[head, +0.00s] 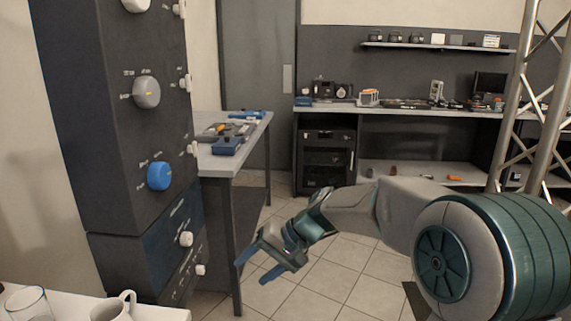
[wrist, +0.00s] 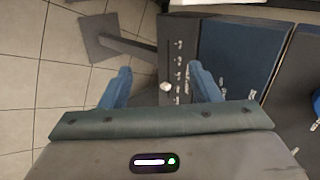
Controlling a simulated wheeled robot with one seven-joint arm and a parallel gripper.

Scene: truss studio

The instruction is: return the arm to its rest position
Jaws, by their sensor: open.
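My gripper (head: 256,270) hangs in open space over the tiled floor in the head view, at the end of my arm, which reaches in from the right. Its two blue fingers are spread apart with nothing between them. In the wrist view my gripper (wrist: 160,85) also shows open and empty, pointing toward the floor and the base of the dark cabinet. The fingers touch nothing that I can see.
A dark cabinet (head: 112,120) with knobs stands at the left. A white surface with a mug (head: 112,308) and a glass (head: 28,305) is at bottom left. A side table (head: 216,160) holds tools. A workbench (head: 400,110) runs along the back. A metal truss (head: 535,110) rises at right.

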